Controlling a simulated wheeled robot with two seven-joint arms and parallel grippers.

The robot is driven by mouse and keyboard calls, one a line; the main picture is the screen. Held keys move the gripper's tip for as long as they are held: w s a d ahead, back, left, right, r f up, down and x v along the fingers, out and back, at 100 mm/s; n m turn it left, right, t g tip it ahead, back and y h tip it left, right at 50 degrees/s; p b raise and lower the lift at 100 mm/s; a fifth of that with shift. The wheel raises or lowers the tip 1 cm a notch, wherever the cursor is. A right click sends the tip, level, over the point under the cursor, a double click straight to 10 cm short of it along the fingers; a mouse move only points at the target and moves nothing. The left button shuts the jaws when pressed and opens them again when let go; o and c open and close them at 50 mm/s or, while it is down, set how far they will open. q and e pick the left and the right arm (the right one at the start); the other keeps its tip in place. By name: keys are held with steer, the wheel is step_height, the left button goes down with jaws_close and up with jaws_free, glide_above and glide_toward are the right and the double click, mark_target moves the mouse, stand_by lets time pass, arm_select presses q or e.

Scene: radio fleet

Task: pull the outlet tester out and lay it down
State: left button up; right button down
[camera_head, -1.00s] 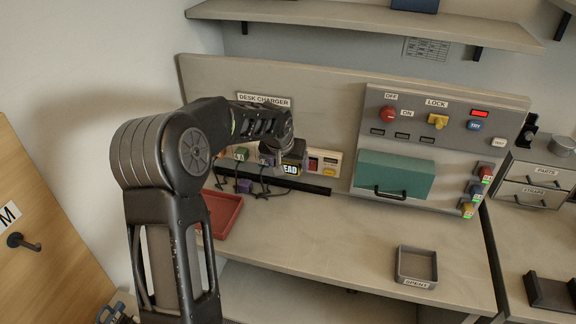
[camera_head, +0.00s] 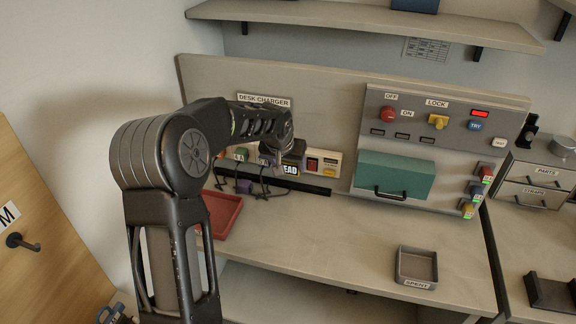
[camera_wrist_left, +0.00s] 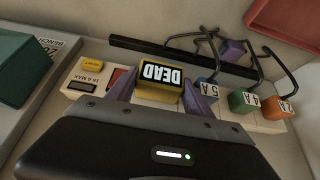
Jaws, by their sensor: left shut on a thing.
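The outlet tester (camera_head: 292,169) is a small yellow and black block whose display reads DEAD. It sits at the power strip (camera_head: 333,158) under the DESK CHARGER label. In the left wrist view the tester (camera_wrist_left: 160,78) stands on the strip (camera_wrist_left: 85,78), between the red switch and the blue plug. My left gripper (camera_wrist_left: 158,92) is shut on it, one finger on each side. In the head view my left arm and wrist hide part of the tester and strip. Whether the tester's prongs are fully seated cannot be told. My right gripper is not in view.
A blue plug (camera_wrist_left: 207,90), green plug (camera_wrist_left: 243,102) and orange plug (camera_wrist_left: 275,106) with black cords sit beside the tester. A loose purple plug (camera_head: 243,186) lies near the red tray (camera_head: 236,208). The SPENT tray (camera_head: 402,268) is empty. The middle bench (camera_head: 320,235) is clear.

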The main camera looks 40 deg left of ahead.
arm_select(q)
jaws_close()
steer(key=shift+s+d+b, duration=0.25)
steer(key=shift+s+b, duration=0.2)
steer(key=shift+s, duration=0.25)
steer(key=shift+s+d+b, duration=0.2)
steer(key=shift+s+b, duration=0.2)
steer(key=shift+s, duration=0.25)
stand_by(0.8)
steer(key=shift+s+d+b, duration=0.3)
steer(key=shift+s+b, duration=0.15)
steer(key=shift+s, duration=0.3)
steer(key=shift+s+d+b, duration=0.25)
steer(key=shift+s+b, duration=0.2)
steer(key=shift+s, duration=0.3)
